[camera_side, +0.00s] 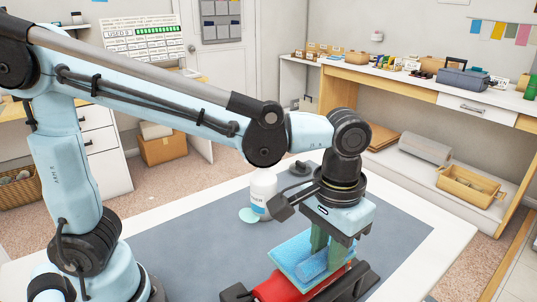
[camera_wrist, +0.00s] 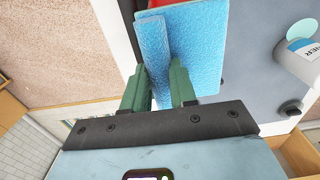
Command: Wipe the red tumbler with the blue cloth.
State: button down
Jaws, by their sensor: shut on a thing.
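The red tumbler (camera_side: 287,287) lies on its side at the bottom of the side view, between dark supports. Only a sliver of red (camera_wrist: 155,4) shows at the top of the wrist view. The blue cloth (camera_side: 288,256) is a folded rectangle over the tumbler, hiding part of it; it fills the upper middle of the wrist view (camera_wrist: 195,45). My gripper (camera_side: 327,247) has green fingers shut on the cloth. It also shows in the wrist view (camera_wrist: 160,70). Whether the cloth touches the tumbler is hard to tell.
A white labelled bottle (camera_side: 264,185) stands behind the cloth, with a pale green disc (camera_side: 249,215) near its base. A dark round item (camera_side: 300,168) sits further back. The grey mat (camera_side: 395,225) is clear on the right. Dark supports (camera_side: 352,283) flank the tumbler.

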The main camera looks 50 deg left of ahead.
jog(key=shift+r, duration=3.05)
jog(key=w+a+f, duration=0.1)
jog(key=w+a, duration=0.2)
jog(key=a, duration=0.8)
jog(key=shift+a+f, duration=0.2)
jog(key=shift+f, duration=0.05)
notch_tip(320, 180, up, 5)
